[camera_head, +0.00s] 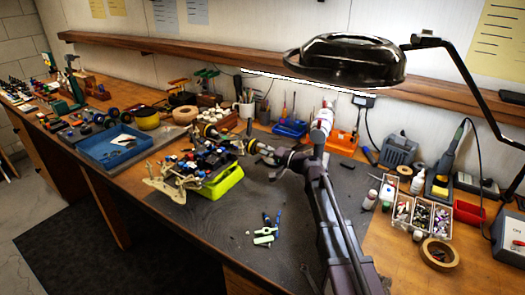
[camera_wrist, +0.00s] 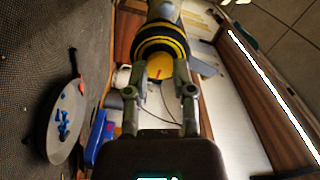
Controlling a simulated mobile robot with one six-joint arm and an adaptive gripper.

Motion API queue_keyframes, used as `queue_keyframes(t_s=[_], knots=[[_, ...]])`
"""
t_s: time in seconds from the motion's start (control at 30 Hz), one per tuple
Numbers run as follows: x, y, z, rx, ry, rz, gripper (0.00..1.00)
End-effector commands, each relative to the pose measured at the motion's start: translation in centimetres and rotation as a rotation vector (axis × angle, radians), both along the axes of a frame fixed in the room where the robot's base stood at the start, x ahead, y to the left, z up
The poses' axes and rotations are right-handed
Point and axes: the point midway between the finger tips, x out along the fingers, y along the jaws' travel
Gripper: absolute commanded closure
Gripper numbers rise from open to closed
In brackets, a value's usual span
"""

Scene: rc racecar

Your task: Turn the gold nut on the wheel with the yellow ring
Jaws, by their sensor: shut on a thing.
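The RC car (camera_head: 203,162) sits on a bright yellow-green stand (camera_head: 222,184) on the dark mat. In the wrist view the black tyre with yellow rings (camera_wrist: 160,42) is at the top centre. My gripper (camera_wrist: 160,72) has its two fingers on either side of the gold nut (camera_wrist: 160,68) at the wheel's centre, shut on it. A small red mark shows on the gold face. The exact finger contact is partly hidden.
A blue tray (camera_head: 113,146) lies left of the car. Parts boxes (camera_head: 420,217) and a tape roll (camera_head: 440,253) stand at right. A black lamp (camera_head: 350,60) hangs above my arm.

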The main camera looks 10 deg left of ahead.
Motion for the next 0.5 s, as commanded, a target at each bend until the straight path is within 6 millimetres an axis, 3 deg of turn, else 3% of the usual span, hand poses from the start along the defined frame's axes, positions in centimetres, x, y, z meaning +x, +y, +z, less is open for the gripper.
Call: queue_keyframes(t_s=[0.03, 0.07, 0.17, 0.5], knots=[[0.02, 0.01, 0.01, 0.0, 0.0, 0.0, 1.0], [0.02, 0.01, 0.01, 0.0, 0.0, 0.0, 0.62], [0.02, 0.02, 0.0, 0.0, -0.001, 0.0, 0.32], [0.0, 0.02, 0.0, 0.0, -0.001, 0.0, 0.32]])
